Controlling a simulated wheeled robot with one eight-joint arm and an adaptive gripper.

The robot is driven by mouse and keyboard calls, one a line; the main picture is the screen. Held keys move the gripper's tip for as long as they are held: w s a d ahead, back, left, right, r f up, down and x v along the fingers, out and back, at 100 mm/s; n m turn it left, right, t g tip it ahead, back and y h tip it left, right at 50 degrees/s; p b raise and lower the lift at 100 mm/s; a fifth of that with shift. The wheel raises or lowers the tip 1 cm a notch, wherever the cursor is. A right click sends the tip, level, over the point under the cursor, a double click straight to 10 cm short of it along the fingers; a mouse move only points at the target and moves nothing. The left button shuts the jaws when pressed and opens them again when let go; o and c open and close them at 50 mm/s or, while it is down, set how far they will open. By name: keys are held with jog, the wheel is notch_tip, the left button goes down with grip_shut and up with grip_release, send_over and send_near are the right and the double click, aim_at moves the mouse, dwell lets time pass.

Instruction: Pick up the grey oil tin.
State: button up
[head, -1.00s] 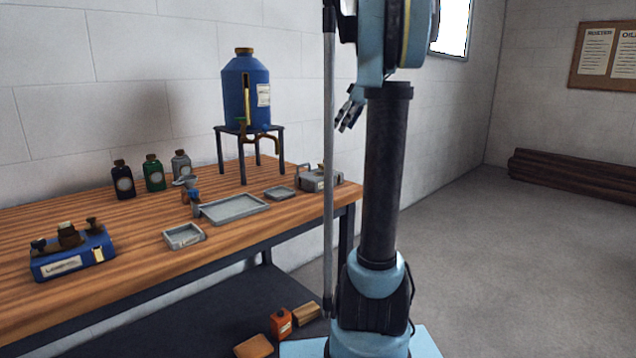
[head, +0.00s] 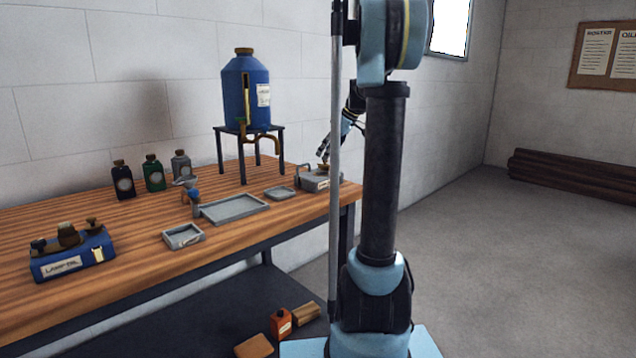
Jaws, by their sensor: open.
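The grey oil tin (head: 312,183) is a low, flat-topped can with a raised handle on its left, a brass-coloured cap and a pale label. It stands upright near the right end of the wooden workbench (head: 120,282). My gripper (head: 322,154) is open and empty, pointing down and to the left, just above the tin near its cap. Whether a finger touches the cap is too small to tell. My mast and thin pole hide part of my arm and stand just right of the tin.
A small grey dish (head: 279,193) and a larger grey tray (head: 234,208) lie left of the tin. A blue tank (head: 243,93) stands behind on a dark stand (head: 221,152). A blue lamp-oil can (head: 75,259) and several bottles stand farther left. An orange can (head: 281,324) sits below the bench.

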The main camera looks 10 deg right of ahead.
aim_at(319, 174)
jog(key=x, duration=0.3)
jog(key=shift+w+d+f, duration=0.2)
jog(key=shift+d+f, duration=0.05)
jog(key=shift+f, duration=0.1)
jog(key=shift+w+a+f, duration=0.15)
jog(key=shift+a+f, duration=0.15)
jog(key=shift+f, duration=0.35)
